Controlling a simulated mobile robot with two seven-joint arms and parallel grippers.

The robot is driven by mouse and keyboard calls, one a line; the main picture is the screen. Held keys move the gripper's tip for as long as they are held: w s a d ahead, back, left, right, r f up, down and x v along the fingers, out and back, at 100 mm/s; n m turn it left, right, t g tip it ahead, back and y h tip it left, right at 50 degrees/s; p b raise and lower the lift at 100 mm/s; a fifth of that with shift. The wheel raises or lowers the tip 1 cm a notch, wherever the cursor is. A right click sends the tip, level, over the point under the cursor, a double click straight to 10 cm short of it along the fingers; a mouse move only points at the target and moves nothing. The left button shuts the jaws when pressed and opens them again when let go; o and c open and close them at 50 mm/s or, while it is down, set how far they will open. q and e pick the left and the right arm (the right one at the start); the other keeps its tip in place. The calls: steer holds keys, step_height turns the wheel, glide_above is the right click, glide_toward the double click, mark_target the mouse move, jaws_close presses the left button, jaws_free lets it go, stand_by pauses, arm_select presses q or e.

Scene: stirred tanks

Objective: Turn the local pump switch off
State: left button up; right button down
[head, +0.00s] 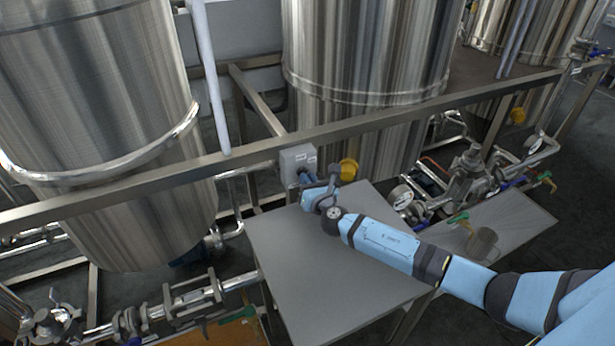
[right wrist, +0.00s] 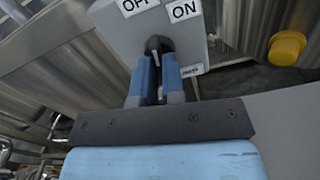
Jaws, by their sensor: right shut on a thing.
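The pump switch is a grey box (head: 296,157) on the frame rail, seen in the head view just behind the grey table. In the right wrist view the box (right wrist: 104,14) carries an OFF label (right wrist: 137,5) at left and an ON label (right wrist: 184,9) at right. Its dark knob (right wrist: 156,44) sits below the labels. My right gripper (head: 303,178) reaches the box front; its blue fingers (right wrist: 158,70) are shut on the knob, one on each side. The fingers partly hide the knob, and I cannot tell which label it points to. My left gripper is not in view.
A yellow round knob (head: 348,170) stands just right of the box; it also shows in the right wrist view (right wrist: 286,48). The grey table (head: 320,285) lies under my right arm. Steel tanks (head: 365,60), a long rail (head: 420,108) and valved pipes surround the box.

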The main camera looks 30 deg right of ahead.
steer(key=shift+r+n+p, duration=0.1)
steer(key=shift+n+p, duration=0.3)
steer(key=shift+n, duration=0.6)
steer(key=c, duration=1.2)
jaws_free()
